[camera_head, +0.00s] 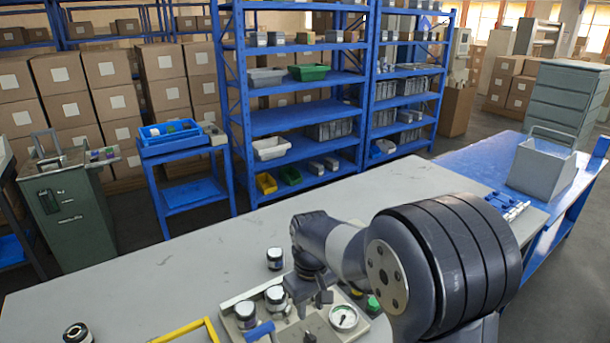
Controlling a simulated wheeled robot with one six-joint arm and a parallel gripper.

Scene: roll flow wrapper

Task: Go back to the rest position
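My gripper (314,300) is small and dark at the end of my arm, pointing down over a pale tray (232,301) at the front of the grey worktable (130,262). I cannot make out whether its fingers are apart or closed, and no held object shows clearly. Two dark-and-white jars stand in the tray, one on the left (245,314) and one beside my gripper (275,298). A round white dial gauge (343,317) lies at the tray's right. My large dark arm joint hides part of the table on the right.
A third jar (275,258) stands behind the tray, and another (77,333) is at front left. A yellow bar (190,329) and a blue-handled item (258,331) are near the front edge. A grey bin (542,168) stands at right. The table's left-middle is clear. Blue shelves (295,120) stand behind.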

